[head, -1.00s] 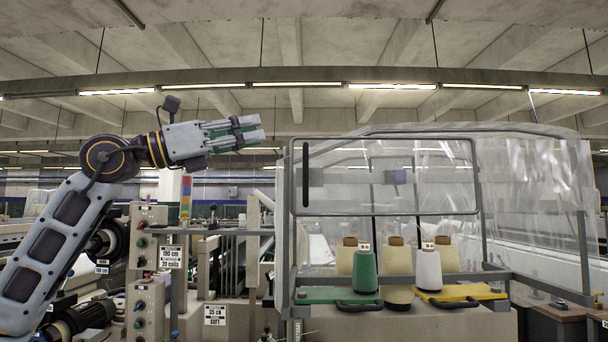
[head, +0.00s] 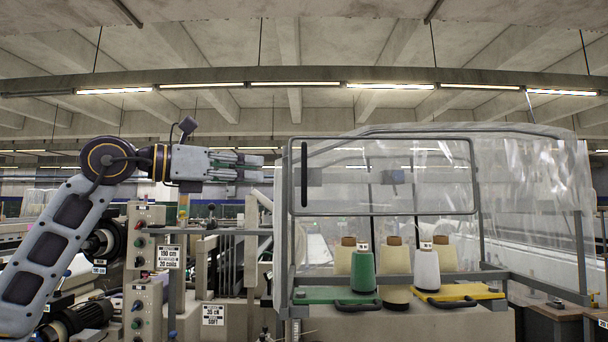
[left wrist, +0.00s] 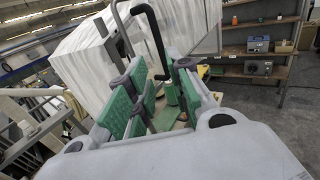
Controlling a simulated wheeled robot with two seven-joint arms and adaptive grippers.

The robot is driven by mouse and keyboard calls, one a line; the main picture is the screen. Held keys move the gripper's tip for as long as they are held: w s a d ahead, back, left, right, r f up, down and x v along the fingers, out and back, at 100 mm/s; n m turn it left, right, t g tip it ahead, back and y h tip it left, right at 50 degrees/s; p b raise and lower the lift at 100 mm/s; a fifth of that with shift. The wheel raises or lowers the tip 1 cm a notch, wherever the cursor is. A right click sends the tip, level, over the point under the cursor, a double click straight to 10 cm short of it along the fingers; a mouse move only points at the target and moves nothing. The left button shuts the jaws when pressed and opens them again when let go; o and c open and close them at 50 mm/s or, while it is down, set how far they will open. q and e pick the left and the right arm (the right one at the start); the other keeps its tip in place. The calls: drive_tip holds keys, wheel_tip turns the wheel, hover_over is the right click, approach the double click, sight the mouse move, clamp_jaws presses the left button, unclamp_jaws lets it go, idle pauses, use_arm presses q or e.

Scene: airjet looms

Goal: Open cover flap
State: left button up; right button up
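The cover flap (head: 425,212) is a clear sheet in a grey rounded frame, upright and closed across the front of the cover. A dark vertical handle bar (head: 304,175) sits at its left side; in the left wrist view the dark bar (left wrist: 153,38) rises just beyond the fingers. My left gripper (head: 262,164) points right, level, close to the flap's left frame edge and at the handle's height. Contact with the flap does not show. My right gripper is not in view.
Below the flap stand a green cone (head: 363,270), a white cone (head: 426,267) and several beige cones. A green tray (head: 325,296) and a yellow tray (head: 470,292) lie under them. Loom control boxes (head: 146,250) stand below my left arm.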

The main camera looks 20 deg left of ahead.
sight(297, 172)
use_arm(q)
drive_tip(key=p+x, duration=0.3)
drive_tip(key=x, duration=0.8)
drive_tip(key=shift+w+d+r+p, duration=0.1)
drive_tip(key=shift+w+d+p, duration=0.15)
drive_tip(key=shift+p, duration=0.1)
drive_tip(key=shift+x, duration=0.9)
clamp_jaws()
